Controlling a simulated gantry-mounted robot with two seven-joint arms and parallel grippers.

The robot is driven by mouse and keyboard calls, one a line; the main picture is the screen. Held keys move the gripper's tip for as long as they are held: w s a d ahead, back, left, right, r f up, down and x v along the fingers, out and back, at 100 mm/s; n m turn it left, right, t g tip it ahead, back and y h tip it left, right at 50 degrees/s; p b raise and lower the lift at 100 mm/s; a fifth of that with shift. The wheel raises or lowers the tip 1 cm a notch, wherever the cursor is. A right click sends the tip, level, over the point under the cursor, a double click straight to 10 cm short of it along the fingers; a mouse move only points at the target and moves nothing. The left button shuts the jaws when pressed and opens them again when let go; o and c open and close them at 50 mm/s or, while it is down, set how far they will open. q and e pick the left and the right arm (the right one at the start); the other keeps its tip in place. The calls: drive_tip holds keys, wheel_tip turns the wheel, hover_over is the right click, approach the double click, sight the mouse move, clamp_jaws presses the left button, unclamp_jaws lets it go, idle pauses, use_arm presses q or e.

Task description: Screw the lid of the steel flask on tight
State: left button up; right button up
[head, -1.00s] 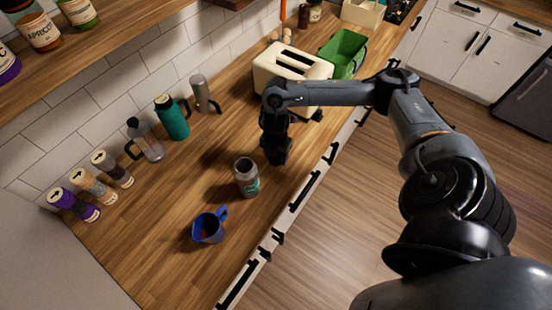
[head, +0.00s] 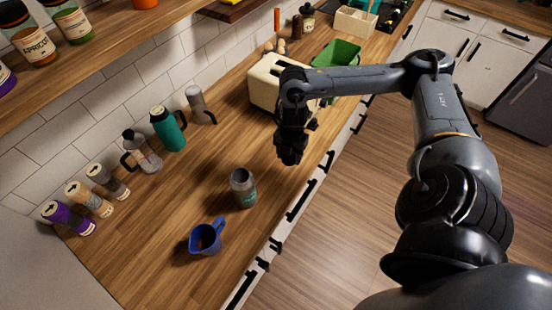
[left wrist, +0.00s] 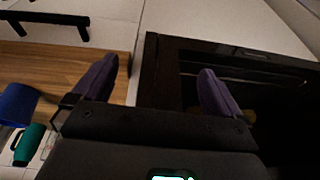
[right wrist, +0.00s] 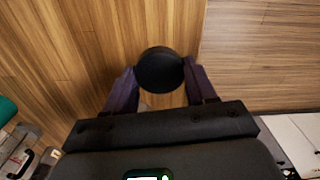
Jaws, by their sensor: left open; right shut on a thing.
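The steel flask (head: 243,188) stands upright and open-topped on the wooden counter, with a teal label on its side. My right gripper (head: 290,155) is above the counter, to the right of and beyond the flask in the head view, apart from it. In the right wrist view, the right gripper is shut on a round black lid (right wrist: 160,70), held between its fingertips. The lid cannot be told from the dark gripper in the head view. My left gripper (left wrist: 156,78) is open and empty in the left wrist view and outside the head view.
A blue jug (head: 206,237) stands close in front of the flask. A teal flask (head: 168,128), a grey flask (head: 200,106), a press pot (head: 143,152) and several jars line the wall. A cream toaster (head: 264,82) stands behind my right arm.

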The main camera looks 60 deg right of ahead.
drive_tip(key=s+d+r, duration=0.2)
drive_tip(key=s+r, duration=0.1)
drive_tip(key=s, duration=0.2)
drive_tip(key=shift+s+r, duration=0.3)
drive_tip(key=shift+r, duration=0.05)
idle(0.5)
